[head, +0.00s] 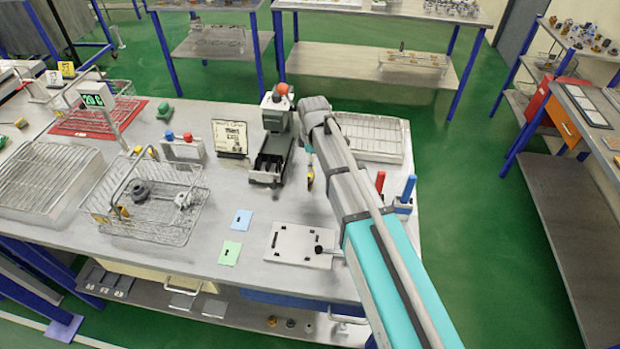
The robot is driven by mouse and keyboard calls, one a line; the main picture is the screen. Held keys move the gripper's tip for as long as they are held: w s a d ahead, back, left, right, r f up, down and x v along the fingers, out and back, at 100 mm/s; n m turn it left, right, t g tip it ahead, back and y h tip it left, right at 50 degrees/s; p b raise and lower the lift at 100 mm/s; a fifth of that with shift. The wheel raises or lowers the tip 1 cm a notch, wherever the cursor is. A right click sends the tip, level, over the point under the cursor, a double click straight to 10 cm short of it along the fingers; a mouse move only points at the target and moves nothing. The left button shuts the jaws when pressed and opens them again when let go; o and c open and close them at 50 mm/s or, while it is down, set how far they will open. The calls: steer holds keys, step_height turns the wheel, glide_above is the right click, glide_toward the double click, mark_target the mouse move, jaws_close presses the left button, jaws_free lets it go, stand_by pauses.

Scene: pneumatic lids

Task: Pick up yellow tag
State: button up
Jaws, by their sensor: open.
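A yellow card with a black mark (67,69) stands at the far left of the bench. A blue tag (242,219) and a green tag (230,253) lie flat at the bench's front.
A wire basket (100,218) with grey parts stands on the left. A grey vise-like device (270,160) is left of my gripper. A white plate (285,245) lies in front. Red and blue handles (380,182) stand right of my arm. Bare bench surrounds the tags.

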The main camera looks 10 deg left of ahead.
mark_target(311, 175)
steer(key=shift+f, duration=0.2)
stand_by(0.3)
steer(key=shift+a+f+b, duration=0.1)
steer(key=shift+f+b, duration=2.4)
steer(key=shift+b, duration=0.15)
steer(key=c, duration=1)
